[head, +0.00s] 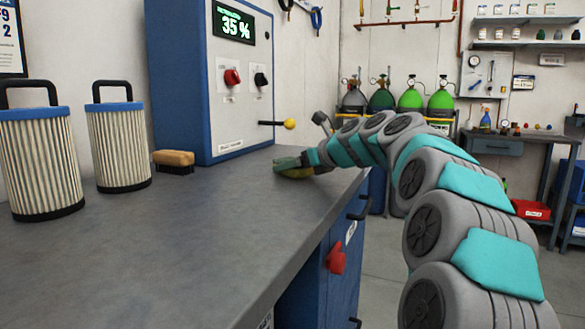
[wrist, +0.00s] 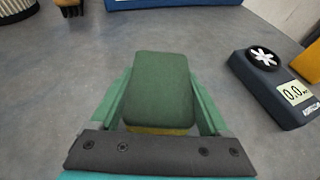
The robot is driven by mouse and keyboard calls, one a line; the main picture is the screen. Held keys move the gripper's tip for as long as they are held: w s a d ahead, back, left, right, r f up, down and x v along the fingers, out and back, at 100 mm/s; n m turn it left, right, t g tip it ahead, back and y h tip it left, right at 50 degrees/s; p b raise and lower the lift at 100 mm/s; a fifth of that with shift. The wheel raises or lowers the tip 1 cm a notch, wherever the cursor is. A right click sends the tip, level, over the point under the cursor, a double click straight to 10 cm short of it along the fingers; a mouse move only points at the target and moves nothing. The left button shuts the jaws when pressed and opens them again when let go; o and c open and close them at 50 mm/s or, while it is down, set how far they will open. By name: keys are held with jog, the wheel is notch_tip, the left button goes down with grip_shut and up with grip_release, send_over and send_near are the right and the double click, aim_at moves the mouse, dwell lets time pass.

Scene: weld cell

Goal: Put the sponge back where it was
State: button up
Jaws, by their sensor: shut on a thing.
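The sponge (wrist: 158,90) has a green top and a yellow underside. In the wrist view it sits between the two green fingers of my gripper (wrist: 159,82), which are shut on its sides. In the head view my gripper (head: 288,163) is low over the far right part of the grey bench (head: 190,235), and a little of the yellow of the sponge (head: 298,173) shows beneath it. I cannot tell whether the sponge touches the bench top.
A dark meter reading 0.0 (wrist: 272,85) stands right of the sponge. A brush (head: 174,160), two pleated filters (head: 120,150) and a blue cabinet reading 35 % (head: 210,80) stand on the bench. The near bench top is clear.

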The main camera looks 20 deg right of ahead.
jog(key=shift+f, duration=0.15)
jog(key=o, duration=1.1)
jog(key=shift+o, duration=0.2)
jog(key=shift+s, duration=0.1)
jog(key=v, duration=1.2)
